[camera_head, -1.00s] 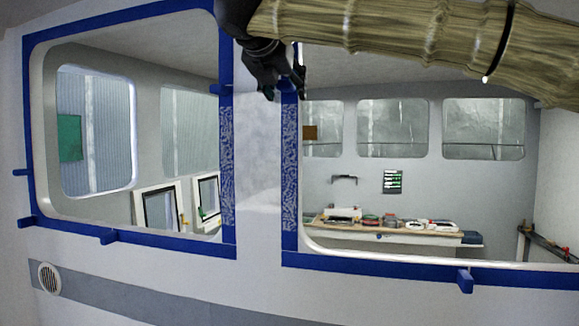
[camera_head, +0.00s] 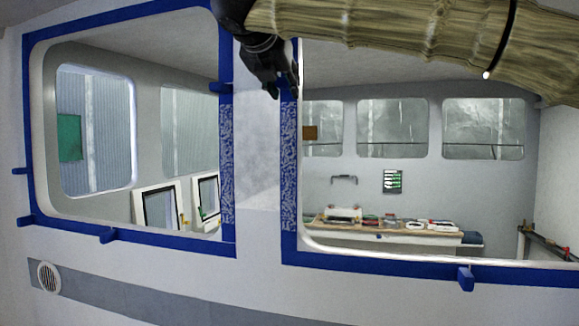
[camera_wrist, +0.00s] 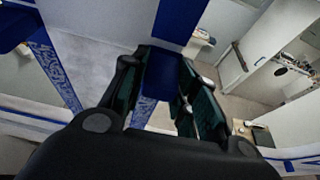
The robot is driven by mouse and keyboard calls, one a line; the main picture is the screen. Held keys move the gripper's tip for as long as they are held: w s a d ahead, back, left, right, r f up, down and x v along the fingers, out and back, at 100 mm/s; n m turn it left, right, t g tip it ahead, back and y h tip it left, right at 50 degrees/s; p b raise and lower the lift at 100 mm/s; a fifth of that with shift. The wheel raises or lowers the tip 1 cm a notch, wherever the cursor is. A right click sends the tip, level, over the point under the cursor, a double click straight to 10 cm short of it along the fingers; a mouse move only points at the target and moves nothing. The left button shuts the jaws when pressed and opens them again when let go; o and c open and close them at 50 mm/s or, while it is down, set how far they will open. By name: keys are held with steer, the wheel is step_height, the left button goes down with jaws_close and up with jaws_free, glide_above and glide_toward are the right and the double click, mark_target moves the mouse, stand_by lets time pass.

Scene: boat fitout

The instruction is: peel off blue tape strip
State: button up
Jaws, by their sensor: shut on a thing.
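Blue tape strips frame two window openings in a pale wall. The left window's tape (camera_head: 120,240) and the right window's tape (camera_head: 380,268) have small tabs sticking out. The strips beside the central post carry a whitish speckled pattern, as on the right window's left strip (camera_head: 289,180). My gripper (camera_head: 275,88) is at the upper part of this strip. In the wrist view, my gripper (camera_wrist: 160,95) has its dark fingers on either side of a blue tape piece (camera_wrist: 155,82) and is shut on it. The exact contact is partly hidden by the fingers.
The post (camera_head: 257,150) between the windows is bare with a hazy patch. Through the right window a bench (camera_head: 390,232) holds several items. A round vent (camera_head: 49,278) sits at lower left. My sleeved arm crosses the top right.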

steer(key=shift+s+a+b, duration=0.15)
steer(key=shift+s+b, duration=0.25)
steer(key=shift+s, duration=0.25)
steer(key=shift+s+a+b, duration=0.2)
steer(key=shift+s+b, duration=0.2)
steer(key=shift+s, duration=0.2)
steer(key=shift+s+a+b, duration=0.4)
steer(key=shift+s+b, duration=0.35)
steer(key=shift+s, duration=0.45)
steer(key=shift+s+a+b, duration=0.45)
steer(key=shift+s+b, duration=0.25)
steer(key=shift+s, duration=0.55)
steer(key=shift+s+a+b, duration=0.4)
steer(key=shift+s+b, duration=0.35)
steer(key=shift+s, duration=0.45)
